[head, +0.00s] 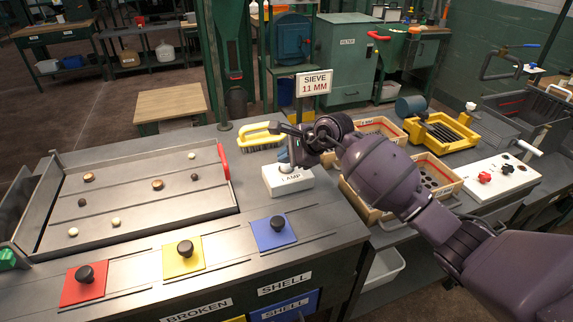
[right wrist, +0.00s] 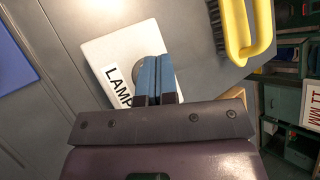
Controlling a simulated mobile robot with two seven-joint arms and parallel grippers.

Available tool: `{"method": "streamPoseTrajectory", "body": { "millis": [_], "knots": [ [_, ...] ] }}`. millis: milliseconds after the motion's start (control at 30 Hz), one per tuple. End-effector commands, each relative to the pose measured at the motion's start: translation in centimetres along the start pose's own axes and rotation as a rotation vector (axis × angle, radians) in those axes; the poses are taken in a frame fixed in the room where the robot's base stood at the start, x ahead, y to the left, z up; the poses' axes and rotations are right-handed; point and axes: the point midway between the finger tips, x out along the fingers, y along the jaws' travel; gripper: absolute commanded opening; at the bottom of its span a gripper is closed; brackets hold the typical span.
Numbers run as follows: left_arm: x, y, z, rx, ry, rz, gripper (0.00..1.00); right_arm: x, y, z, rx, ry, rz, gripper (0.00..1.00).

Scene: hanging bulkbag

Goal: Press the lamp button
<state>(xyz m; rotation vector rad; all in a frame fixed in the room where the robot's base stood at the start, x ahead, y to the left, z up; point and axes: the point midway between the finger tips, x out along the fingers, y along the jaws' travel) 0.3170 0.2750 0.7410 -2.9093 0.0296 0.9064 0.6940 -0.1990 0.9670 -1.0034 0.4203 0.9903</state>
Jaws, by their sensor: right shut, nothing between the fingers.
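The lamp box (head: 288,183) is a white block labelled LAMP on the grey bench, in the middle of the head view. It also shows in the right wrist view (right wrist: 110,48), with a round grey button (right wrist: 137,72) partly hidden behind my fingers. My right gripper (head: 284,154) is over the box, its blue fingers pointing down. In the right wrist view the fingers (right wrist: 153,80) are shut together with nothing between them, their tips over or beside the button. I cannot tell whether they touch it. My left gripper is not in view.
A yellow-handled brush (head: 260,136) lies just behind the lamp box. A sorting tray (head: 140,190) with several small pieces is at the left. Red, yellow and blue plates (head: 273,233) with black knobs line the front. A sieve sign (head: 314,83) and wooden boxes stand behind my right arm.

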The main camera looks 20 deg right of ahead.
Motion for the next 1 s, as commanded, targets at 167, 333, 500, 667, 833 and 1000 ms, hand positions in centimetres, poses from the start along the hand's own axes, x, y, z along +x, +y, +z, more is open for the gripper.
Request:
{"method": "streamPoseTrajectory", "body": {
  "millis": [167, 333, 500, 667, 833, 1000],
  "knots": [
    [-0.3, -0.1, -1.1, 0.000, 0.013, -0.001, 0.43, -1.2, -0.9, 0.8, -0.003, 0.001, -0.004, 0.00],
    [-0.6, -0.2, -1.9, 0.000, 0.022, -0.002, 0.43, -2.2, -1.6, 1.6, -0.003, 0.000, -0.004, 0.00],
    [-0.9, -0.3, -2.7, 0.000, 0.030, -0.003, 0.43, -3.1, -2.3, 2.2, -0.002, 0.001, -0.004, 0.00],
    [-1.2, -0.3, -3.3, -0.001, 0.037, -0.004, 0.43, -3.9, -2.9, 2.8, -0.003, 0.000, -0.003, 0.00],
    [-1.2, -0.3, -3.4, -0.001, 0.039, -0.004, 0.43, -4.1, -3.0, 3.0, -0.001, 0.000, -0.002, 0.00],
    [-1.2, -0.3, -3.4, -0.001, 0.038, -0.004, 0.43, -4.0, -2.9, 2.9, 0.000, 0.000, -0.001, 0.00]
  ]
}}
